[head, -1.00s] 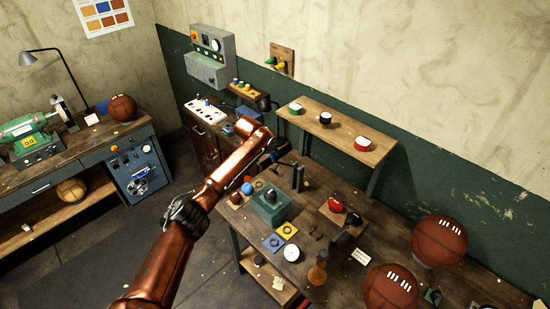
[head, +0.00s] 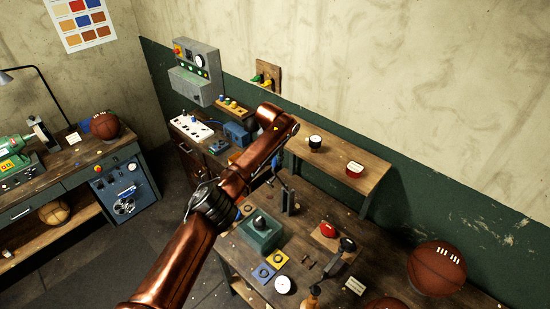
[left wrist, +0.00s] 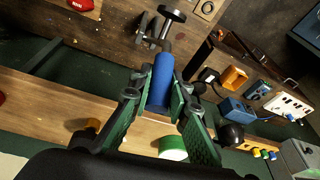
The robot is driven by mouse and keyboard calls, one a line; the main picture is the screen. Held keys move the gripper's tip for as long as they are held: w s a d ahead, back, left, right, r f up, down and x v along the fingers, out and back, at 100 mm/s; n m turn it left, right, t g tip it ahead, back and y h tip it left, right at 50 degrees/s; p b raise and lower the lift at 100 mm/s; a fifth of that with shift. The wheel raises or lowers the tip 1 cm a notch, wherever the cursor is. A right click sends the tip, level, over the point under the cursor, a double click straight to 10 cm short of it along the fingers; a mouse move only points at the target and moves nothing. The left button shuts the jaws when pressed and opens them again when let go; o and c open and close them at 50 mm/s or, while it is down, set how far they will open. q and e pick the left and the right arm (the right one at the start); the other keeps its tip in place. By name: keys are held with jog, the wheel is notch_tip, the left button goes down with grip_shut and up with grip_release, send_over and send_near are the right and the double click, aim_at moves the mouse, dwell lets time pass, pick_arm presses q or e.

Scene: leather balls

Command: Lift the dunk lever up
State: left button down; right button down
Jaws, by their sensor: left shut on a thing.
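The dunk lever stands on the workbench, with a dark upright post (head: 289,201) and a blue handle. In the left wrist view, the blue handle (left wrist: 161,80) lies between my left gripper's green-padded fingers (left wrist: 160,108), which are shut on it. Its rod runs on from the handle to a dark round part (left wrist: 172,14). In the head view, my copper arm reaches over the bench and its end bends down to the left gripper (head: 271,174) beside the post. The arm hides part of the lever there. My right gripper is not in view.
A green box with a black knob (head: 262,233) stands close in front of the lever. A wooden shelf (head: 335,160) with a red-sided button (head: 354,170) is behind it. A basketball (head: 437,268) sits at right. Open floor lies left of the bench.

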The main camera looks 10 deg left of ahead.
pick_arm(q)
jog(key=shift+f, duration=0.1)
jog(key=c, duration=2.2)
grip_release()
jog(key=o, duration=0.4)
jog(key=shift+w, duration=0.3)
jog(key=shift+d, duration=0.1)
jog(key=shift+s, duration=0.15)
jog(key=v, duration=1.2)
jog(key=shift+d, duration=0.1)
